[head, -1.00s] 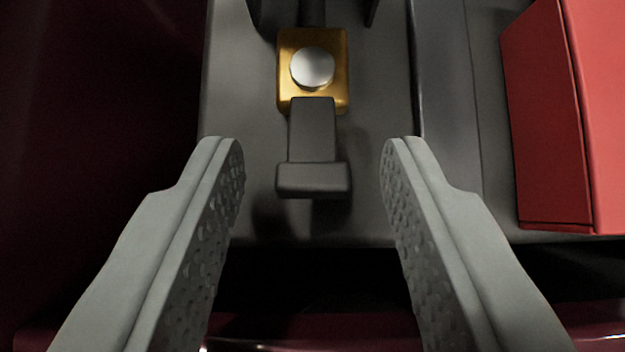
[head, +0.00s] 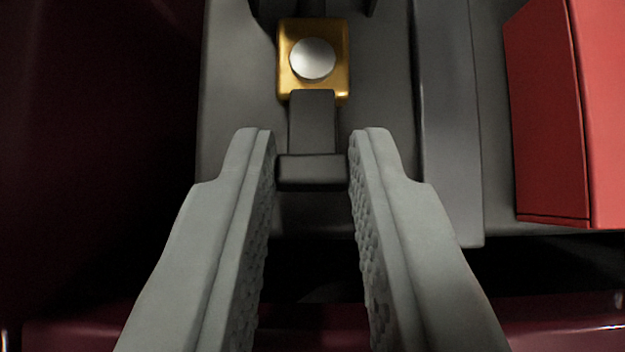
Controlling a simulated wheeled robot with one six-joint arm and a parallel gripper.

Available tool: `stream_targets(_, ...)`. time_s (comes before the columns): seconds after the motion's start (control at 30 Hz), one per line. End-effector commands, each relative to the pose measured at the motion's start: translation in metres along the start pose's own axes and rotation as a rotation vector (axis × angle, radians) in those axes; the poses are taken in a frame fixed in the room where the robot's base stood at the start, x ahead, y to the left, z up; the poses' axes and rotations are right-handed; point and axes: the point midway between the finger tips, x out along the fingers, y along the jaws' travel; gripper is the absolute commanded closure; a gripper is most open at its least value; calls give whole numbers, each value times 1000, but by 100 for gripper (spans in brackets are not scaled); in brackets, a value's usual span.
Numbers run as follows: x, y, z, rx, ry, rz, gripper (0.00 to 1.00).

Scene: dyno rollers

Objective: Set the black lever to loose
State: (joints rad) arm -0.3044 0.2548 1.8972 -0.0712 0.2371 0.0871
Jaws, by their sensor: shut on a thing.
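The black lever (head: 312,125) is in the upper middle of the head view. Its stem runs down from a gold block (head: 288,80) with a round silver pin (head: 312,60) and ends in a wider crossbar handle (head: 312,172). My gripper (head: 312,150) is shut on the lever's handle, one grey finger at each end of the crossbar near the fingertips. No mark for loose or tight shows.
A grey plate (head: 235,90) lies behind the lever. A red box-shaped part (head: 545,120) stands at the right, apart from my fingers. The left side is a dark red surface (head: 90,150). A dark gap and a dark red bar (head: 80,330) lie along the bottom.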

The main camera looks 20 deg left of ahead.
Motion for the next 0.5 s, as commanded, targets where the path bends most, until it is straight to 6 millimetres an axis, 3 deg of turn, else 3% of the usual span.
stream_targets(0.5, 1, 0, -16, 1, -288, 0, 100)
